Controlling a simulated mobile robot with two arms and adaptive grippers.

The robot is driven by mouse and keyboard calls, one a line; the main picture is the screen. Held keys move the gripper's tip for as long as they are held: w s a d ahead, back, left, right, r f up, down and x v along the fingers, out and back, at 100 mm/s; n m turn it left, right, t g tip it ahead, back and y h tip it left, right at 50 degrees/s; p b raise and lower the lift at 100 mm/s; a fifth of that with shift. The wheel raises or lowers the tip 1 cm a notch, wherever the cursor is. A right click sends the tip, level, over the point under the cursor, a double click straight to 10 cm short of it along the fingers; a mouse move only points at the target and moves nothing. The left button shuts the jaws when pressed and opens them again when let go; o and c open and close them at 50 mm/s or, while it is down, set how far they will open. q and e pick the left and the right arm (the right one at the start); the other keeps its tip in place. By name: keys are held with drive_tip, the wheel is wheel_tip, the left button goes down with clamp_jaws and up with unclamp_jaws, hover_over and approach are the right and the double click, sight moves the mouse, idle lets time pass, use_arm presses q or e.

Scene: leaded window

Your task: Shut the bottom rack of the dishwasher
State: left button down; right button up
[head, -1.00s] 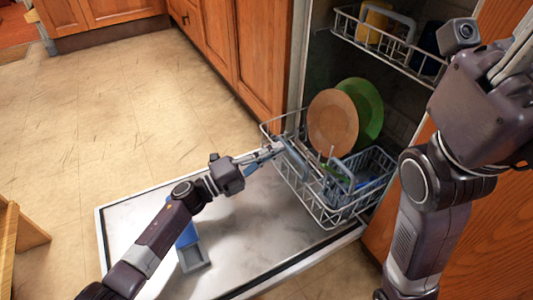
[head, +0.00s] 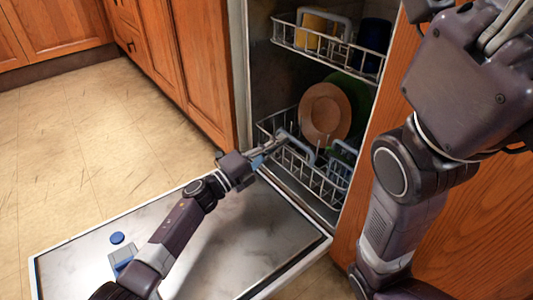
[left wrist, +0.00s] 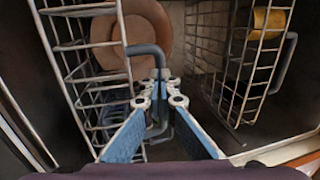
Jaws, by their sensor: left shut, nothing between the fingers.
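The bottom rack (head: 325,185) of the dishwasher is a grey wire basket above the hinge end of the open door (head: 240,235), now mostly within the cavity. It holds an orange-brown plate (head: 325,112) and a green plate (head: 348,90) partly behind it. My left gripper (head: 276,146) is at the rack's front, by its blue-grey handle (head: 297,147). In the left wrist view the blue-padded fingers (left wrist: 160,88) are shut and empty, close against the dark handle (left wrist: 150,50); exact contact is unclear. My right arm fills the right side; its fingertips are out of frame.
The upper rack (head: 330,45) holds a yellow mug (head: 312,25) and a dark blue one (head: 373,35). Wooden cabinets (head: 190,70) flank the dishwasher on both sides. The tiled floor (head: 75,150) at left is clear.

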use_arm(q)
drive_tip(key=x, duration=0.1)
drive_tip(key=b+x, duration=0.1)
drive_tip(key=shift+w+d+f, duration=0.15)
drive_tip(key=shift+w+d, duration=0.05)
drive_tip(key=shift+d, duration=0.05)
idle(0.4)
